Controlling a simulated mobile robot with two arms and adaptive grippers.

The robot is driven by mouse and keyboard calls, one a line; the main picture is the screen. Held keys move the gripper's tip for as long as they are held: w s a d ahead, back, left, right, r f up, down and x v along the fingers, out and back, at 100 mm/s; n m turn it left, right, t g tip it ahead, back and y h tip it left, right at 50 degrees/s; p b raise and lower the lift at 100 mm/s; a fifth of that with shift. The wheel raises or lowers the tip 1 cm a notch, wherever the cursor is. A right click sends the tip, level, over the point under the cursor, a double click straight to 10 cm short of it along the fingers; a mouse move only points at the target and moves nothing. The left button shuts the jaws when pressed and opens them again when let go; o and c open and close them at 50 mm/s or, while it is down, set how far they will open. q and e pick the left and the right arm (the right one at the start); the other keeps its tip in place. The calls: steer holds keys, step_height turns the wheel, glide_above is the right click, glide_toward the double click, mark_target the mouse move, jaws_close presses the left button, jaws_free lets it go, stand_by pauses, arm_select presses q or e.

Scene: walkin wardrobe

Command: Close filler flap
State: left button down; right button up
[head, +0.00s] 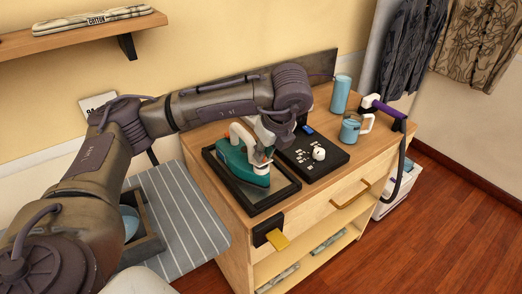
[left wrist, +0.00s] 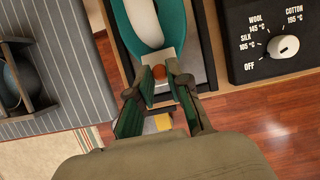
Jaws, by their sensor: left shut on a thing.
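A teal and white steam iron (head: 240,162) rests on a black-rimmed plate (head: 262,203) on the wooden cabinet top. It also shows at the top of the left wrist view (left wrist: 178,38). At its near end is a small light-grey filler flap (left wrist: 165,88) next to a round orange-red part (left wrist: 158,72). My left gripper (head: 264,158) reaches down over the iron from above. In the left wrist view its green-padded fingers (left wrist: 160,90) are closed on the flap from both sides. The fingers partly hide the flap, and I cannot tell its exact angle. My right gripper is not in view.
A black dial panel (head: 312,165) with a white knob (head: 319,153) lies right of the iron. A blue cylinder (head: 341,94), a blue jug (head: 351,130) and a purple-handled device (head: 385,108) stand farther right. A striped ironing board (head: 190,230) is at the left.

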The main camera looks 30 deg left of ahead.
arm_select(q)
steer(key=shift+s+d+f+t+y+p, duration=0.2)
steer(key=shift+d+t+y+p, duration=0.3)
steer(key=shift+y, duration=0.7)
steer(key=shift+s+d+f+y+p, duration=0.1)
steer(key=shift+d+f+y+p, duration=0.1)
steer(key=shift+f+y+p, duration=0.45)
steer(key=shift+r+t, duration=0.1)
steer(key=shift+t, duration=0.2)
steer(key=c, duration=1.1)
jaws_free()
steer(key=v, duration=1.2)
